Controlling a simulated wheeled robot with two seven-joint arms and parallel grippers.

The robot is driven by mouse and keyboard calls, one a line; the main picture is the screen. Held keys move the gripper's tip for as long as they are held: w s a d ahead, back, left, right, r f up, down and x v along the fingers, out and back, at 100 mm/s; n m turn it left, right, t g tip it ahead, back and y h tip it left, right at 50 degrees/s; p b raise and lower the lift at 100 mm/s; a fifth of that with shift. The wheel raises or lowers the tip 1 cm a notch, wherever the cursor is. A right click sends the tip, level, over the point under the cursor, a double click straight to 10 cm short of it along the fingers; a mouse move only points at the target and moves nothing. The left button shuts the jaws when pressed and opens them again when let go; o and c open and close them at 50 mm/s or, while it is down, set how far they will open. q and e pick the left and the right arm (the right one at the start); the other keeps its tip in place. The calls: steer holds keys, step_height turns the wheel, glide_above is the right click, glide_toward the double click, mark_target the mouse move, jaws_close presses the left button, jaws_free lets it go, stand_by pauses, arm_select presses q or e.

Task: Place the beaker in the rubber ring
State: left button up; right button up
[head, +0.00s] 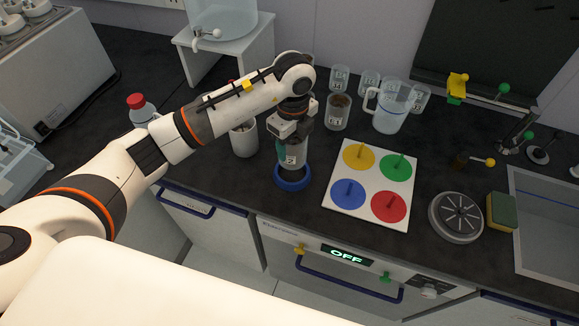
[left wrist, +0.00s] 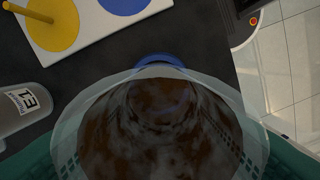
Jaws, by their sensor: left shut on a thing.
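My left gripper (head: 287,142) is shut on a clear beaker (head: 291,158) with a label that seems to read 2. The beaker stands about upright directly above or in the blue rubber ring (head: 292,178) on the dark worktop. I cannot tell whether its base touches the ring. In the left wrist view the beaker (left wrist: 160,125) fills the lower middle, with dark brown residue or contents inside. Green finger pads flank it, and part of the blue ring (left wrist: 160,60) shows beyond its rim. My right gripper is not in view.
A white board with coloured discs (head: 349,224) lies right of the ring. A white cup (head: 244,141) stands to the left. Beaker E1 (head: 337,113), a jug (head: 391,108) and several beakers stand behind. The worktop's front edge is close to the ring.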

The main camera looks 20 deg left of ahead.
mark_target(292, 160)
arm_select(q)
step_height(292, 160, down, 3)
steer(key=shift+w+a+r, duration=0.1)
steer(key=shift+r, duration=0.1)
step_height(292, 160, down, 4)
steer(key=shift+r+p, duration=0.2)
steer(key=shift+p, duration=0.45)
steer(key=shift+f, duration=0.3)
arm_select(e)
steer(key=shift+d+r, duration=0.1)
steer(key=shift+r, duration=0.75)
arm_select(q)
steer(key=shift+f, duration=0.1)
steer(key=shift+f, duration=0.15)
steer(key=o, duration=1)
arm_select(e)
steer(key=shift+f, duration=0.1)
